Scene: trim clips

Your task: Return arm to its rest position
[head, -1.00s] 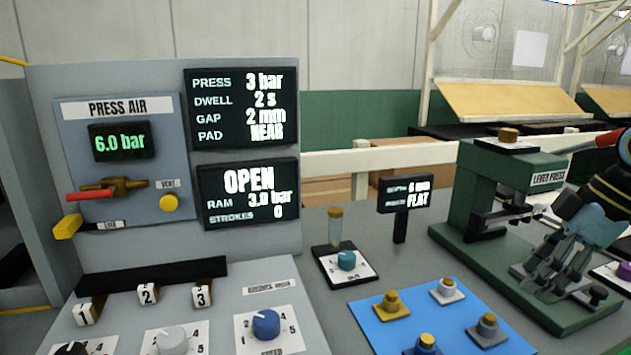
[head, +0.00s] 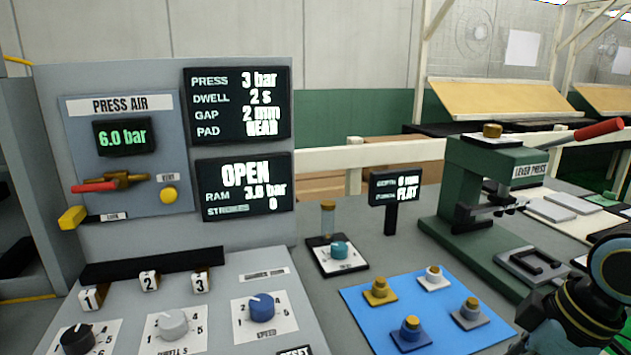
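My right arm shows at the lower right edge of the head view, beside the green lever press (head: 475,200). Only its dark links with yellow rings and a blue-grey joint are in the picture. Its fingers are not clearly visible, so whether it holds anything cannot be told. My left gripper and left arm are out of the picture. The lever press stands clear of the arm, with its red-tipped handle (head: 599,129) pointing right.
A blue mat (head: 378,327) with several knobbed pieces lies left of my arm. A grey control panel (head: 128,240) with dials, numbered blocks and displays fills the left. A small sign (head: 396,188) and a teal-knobbed plate (head: 338,262) stand between. White sheets lie right of the press.

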